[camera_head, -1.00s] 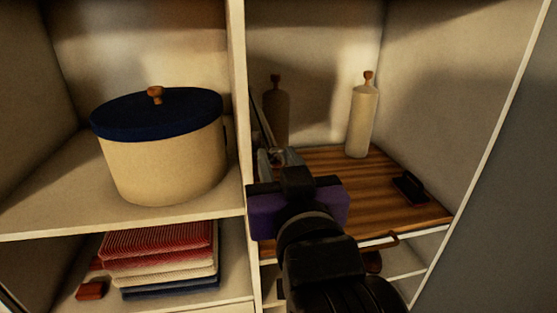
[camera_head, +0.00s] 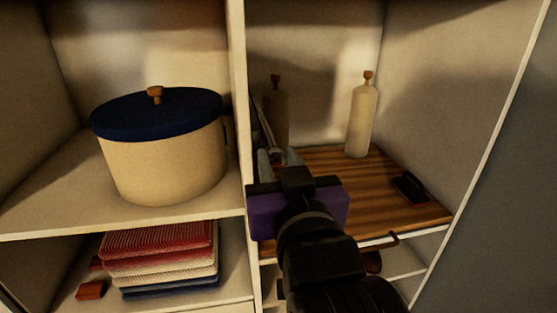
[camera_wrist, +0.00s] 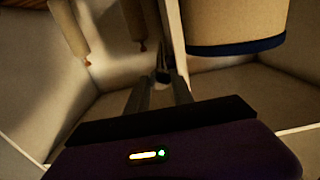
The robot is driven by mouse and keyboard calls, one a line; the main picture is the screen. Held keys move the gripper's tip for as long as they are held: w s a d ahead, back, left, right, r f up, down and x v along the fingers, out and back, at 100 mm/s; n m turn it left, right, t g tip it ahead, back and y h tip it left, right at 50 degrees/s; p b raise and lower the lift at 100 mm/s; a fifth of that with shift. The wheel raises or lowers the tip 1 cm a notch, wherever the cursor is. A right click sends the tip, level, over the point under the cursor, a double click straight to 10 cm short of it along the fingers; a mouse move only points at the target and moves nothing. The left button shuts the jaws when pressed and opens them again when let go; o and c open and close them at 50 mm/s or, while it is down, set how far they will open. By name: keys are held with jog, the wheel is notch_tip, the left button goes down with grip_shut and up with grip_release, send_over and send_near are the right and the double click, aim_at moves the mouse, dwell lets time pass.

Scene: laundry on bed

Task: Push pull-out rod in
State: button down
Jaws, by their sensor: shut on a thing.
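The pull-out rod (camera_head: 260,122) shows as a thin grey bar beside the upright divider, in the right-hand compartment. My gripper (camera_head: 272,152), with a purple body, reaches into that compartment close to the divider. In the wrist view, the two fingers of my gripper (camera_wrist: 163,82) converge on a small dark end of the rod (camera_wrist: 163,62), and they are shut on it. The exact contact and most of the rod's length are hard to make out in the shadow.
The divider (camera_head: 237,90) stands close to the left of my gripper. A cream pot (camera_head: 165,165) with a blue lid is left of it. Two bottles (camera_head: 361,120) (camera_head: 276,105) and a dark-handled item (camera_head: 411,187) are on the right. Folded cloths (camera_head: 160,255) lie below.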

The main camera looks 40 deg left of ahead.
aim_at(273, 145)
dwell(0.4)
jog(key=shift+x, duration=2.15)
jog(key=c, duration=1.1)
grip_release()
jog(key=b+v, duration=0.1)
jog(key=v, duration=0.6)
jog(key=shift+s, duration=0.1)
jog(key=shift+s+d, duration=0.15)
jog(key=shift+d, duration=0.1)
